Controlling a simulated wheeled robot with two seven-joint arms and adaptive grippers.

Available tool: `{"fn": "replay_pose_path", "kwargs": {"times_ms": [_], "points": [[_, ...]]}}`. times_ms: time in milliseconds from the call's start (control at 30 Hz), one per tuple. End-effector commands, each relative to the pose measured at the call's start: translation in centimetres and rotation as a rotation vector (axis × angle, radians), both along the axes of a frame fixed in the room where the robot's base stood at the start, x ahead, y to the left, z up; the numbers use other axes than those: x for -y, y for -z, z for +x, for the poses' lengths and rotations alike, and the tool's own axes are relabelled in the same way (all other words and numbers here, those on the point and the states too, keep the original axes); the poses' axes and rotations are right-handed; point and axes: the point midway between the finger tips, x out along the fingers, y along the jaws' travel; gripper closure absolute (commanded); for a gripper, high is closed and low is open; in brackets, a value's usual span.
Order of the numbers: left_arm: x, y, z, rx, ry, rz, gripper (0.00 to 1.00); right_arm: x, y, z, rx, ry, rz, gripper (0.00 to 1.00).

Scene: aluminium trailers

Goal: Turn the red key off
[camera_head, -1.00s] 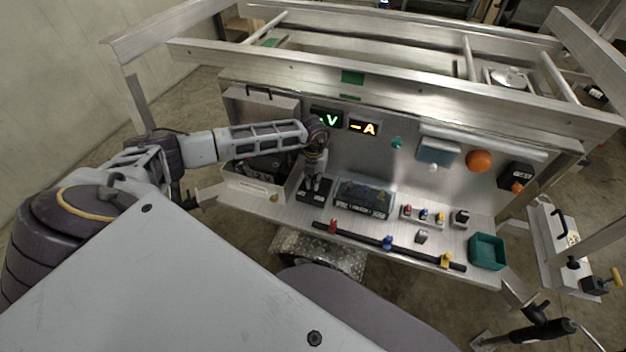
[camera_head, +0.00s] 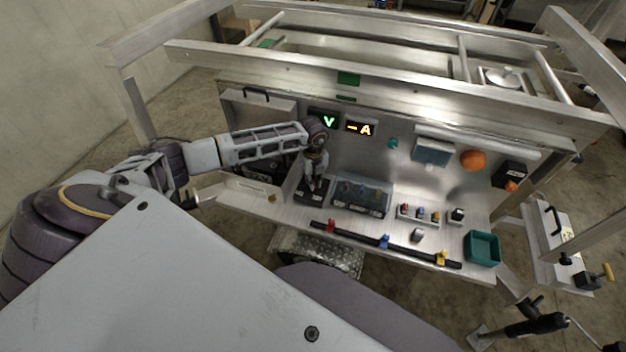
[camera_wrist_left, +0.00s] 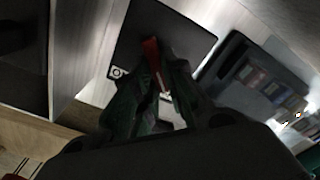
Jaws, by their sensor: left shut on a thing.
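The red key (camera_wrist_left: 152,55) shows in the left wrist view, standing up from a black box (camera_wrist_left: 185,25). My left gripper (camera_wrist_left: 155,88) is shut on the key; its dark fingers hide the key's lower part. In the head view my left gripper (camera_head: 316,184) reaches down onto the same black box (camera_head: 308,196) on the bench, left of the clear-lidded tray. The key is hidden behind the gripper there. The exact angle of the key is hard to tell. My right gripper is not in view.
A clear-lidded tray (camera_head: 361,195) stands right beside the black box. Further right are small coloured plugs (camera_head: 420,214) and a green bin (camera_head: 483,248). A black rail (camera_head: 350,235) runs along the bench's front edge. Lit V and A displays (camera_head: 358,128) sit on the upright panel behind.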

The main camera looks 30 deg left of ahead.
Motion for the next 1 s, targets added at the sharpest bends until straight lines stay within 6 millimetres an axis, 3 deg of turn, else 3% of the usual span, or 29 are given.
{"fn": "replay_pose_path", "kwargs": {"times_ms": [567, 600, 733, 1000], "points": [[-0.1, -0.2, 0.2, 0.005, -0.042, 0.0, 1.0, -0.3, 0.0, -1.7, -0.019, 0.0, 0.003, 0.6], [-0.1, -0.2, 0.2, 0.005, -0.042, 0.0, 0.84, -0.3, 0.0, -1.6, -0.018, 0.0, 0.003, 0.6], [0.0, -0.1, 0.2, 0.004, -0.041, 0.0, 0.67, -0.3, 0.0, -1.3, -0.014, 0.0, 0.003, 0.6], [0.0, -0.1, 0.1, 0.001, -0.039, 0.0, 0.66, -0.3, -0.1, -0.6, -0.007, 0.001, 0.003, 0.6]]}}
